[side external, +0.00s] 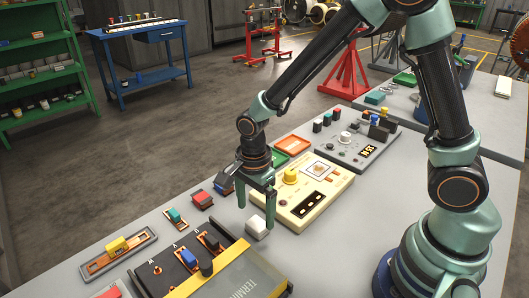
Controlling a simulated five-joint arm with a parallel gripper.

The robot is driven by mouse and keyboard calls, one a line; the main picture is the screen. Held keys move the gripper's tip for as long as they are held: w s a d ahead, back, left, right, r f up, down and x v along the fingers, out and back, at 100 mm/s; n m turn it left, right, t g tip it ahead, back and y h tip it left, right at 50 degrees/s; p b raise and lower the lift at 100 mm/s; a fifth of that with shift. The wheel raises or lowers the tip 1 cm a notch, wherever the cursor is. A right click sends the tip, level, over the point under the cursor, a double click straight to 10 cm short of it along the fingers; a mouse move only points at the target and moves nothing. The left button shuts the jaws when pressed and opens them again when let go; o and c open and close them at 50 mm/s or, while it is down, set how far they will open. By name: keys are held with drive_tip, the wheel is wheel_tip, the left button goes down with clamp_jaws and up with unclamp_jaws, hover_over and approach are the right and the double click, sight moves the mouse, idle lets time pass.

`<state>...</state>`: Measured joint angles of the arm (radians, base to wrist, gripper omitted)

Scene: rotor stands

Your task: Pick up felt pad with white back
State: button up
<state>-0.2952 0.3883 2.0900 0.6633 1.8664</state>
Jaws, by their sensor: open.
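A small white block (257,229) lies on the grey bench, just left of the cream panel; it is the only loose white-topped piece near my gripper, and I cannot tell whether it is felt. My gripper (256,208) points down over it with its two fingers apart. The fingertips appear close to the block's top, with one finger left of it and the other at its right in the picture. Whether they touch it cannot be told. Nothing is held.
A cream panel (325,190) with a yellow knob stands right of my gripper. A dark terminal box (240,277) is close in front. Red (202,199) and teal-topped (175,216) pieces lie left. Orange (292,146) and green trays sit behind. Bare bench shows between them.

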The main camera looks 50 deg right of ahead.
sight(257, 222)
drive_tip(key=f, duration=0.4)
drive_tip(key=shift+d+f, duration=0.3)
drive_tip(key=shift+f, duration=0.1)
drive_tip(key=c, duration=1.4)
drive_tip(key=shift+c, duration=0.2)
drive_tip(key=shift+r, duration=0.1)
wheel_tip(257, 222, up, 20)
